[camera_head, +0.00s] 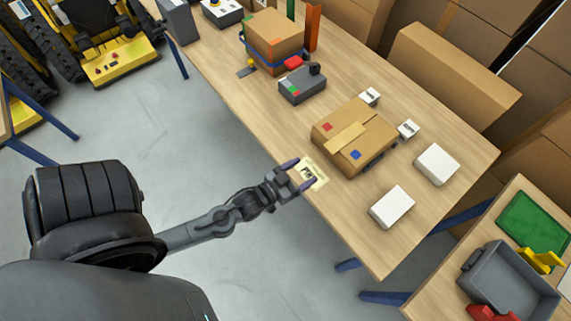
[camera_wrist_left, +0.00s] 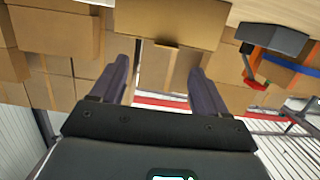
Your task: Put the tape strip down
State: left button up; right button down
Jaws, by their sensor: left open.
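A tan tape strip (camera_head: 347,136) lies across the top of a brown cardboard box (camera_head: 371,123) that stands on the wooden table. My left gripper (camera_head: 301,177) is open at the table's near edge, to the lower left of the box and apart from it. A pale card with dark print (camera_head: 313,172) shows at its fingers; I cannot tell whether they touch it. In the left wrist view the two fingers (camera_wrist_left: 159,80) are wide apart with nothing held between them. My right gripper is not in view.
White blocks (camera_head: 392,206) and small labelled cubes (camera_head: 408,129) stand around the box. A grey device (camera_head: 302,85) and a blue-strapped carton (camera_head: 274,38) stand farther back. A side table holds a grey bin (camera_head: 508,284).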

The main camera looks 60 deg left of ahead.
pick_arm(q)
jog(key=s+d+r+m+g+h, duration=0.1)
jog(key=s+d+r+m+g, duration=0.1)
jog(key=s+d+g, duration=0.5)
jog(key=s+m+g, duration=0.1)
jog(key=s+g, duration=0.3)
jog(key=g, duration=0.1)
jog(key=shift+s+d+r, duration=0.15)
jog(key=shift+s+r, duration=0.05)
jog(key=shift+s, duration=0.05)
jog(key=shift+r, duration=0.1)
notch_tip(320, 180, up, 26)
jog(key=p, duration=2.6)
